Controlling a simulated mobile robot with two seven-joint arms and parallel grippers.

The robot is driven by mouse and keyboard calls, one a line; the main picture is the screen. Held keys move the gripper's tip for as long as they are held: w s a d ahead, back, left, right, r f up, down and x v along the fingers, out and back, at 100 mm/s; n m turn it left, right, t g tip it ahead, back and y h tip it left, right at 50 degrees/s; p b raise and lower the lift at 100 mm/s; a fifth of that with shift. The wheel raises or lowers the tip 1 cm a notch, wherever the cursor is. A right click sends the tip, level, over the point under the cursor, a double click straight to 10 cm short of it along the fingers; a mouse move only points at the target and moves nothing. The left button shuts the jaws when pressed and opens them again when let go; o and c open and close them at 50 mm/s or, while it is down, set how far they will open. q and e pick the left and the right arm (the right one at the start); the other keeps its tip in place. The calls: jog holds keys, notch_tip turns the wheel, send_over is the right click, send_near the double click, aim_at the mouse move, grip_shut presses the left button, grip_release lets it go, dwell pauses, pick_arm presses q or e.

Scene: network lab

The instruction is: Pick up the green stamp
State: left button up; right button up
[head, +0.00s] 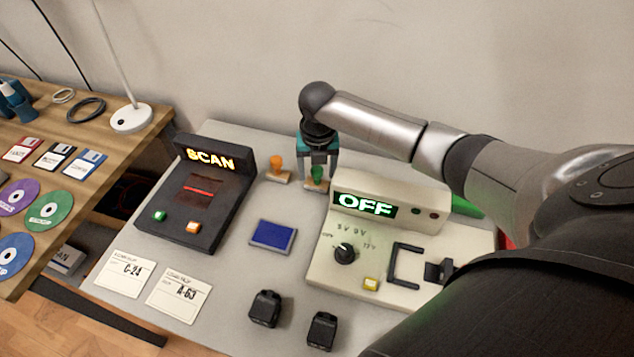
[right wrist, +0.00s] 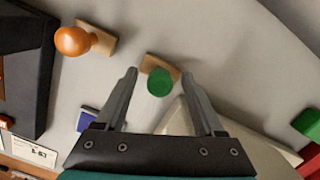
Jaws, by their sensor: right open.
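The green stamp (head: 316,178) stands upright at the back of the grey table, behind the beige device. In the right wrist view its round green handle (right wrist: 160,82) and tan wooden base (right wrist: 158,64) show between and just beyond my fingertips. My right gripper (head: 318,170) is open and points down over the stamp, its fingers on either side of the handle in the head view. In the right wrist view the fingers (right wrist: 160,73) hold nothing. Whether they touch the stamp cannot be told. My left gripper is not in view.
An orange stamp (head: 277,170) stands just left of the green one. The dark SCAN device (head: 205,200) is further left, and the beige OFF device (head: 400,225) is in front and right. A blue ink pad (head: 273,235) lies between them. The wall is close behind.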

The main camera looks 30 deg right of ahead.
jog(key=shift+c, duration=0.2)
grip_shut()
dwell(0.4)
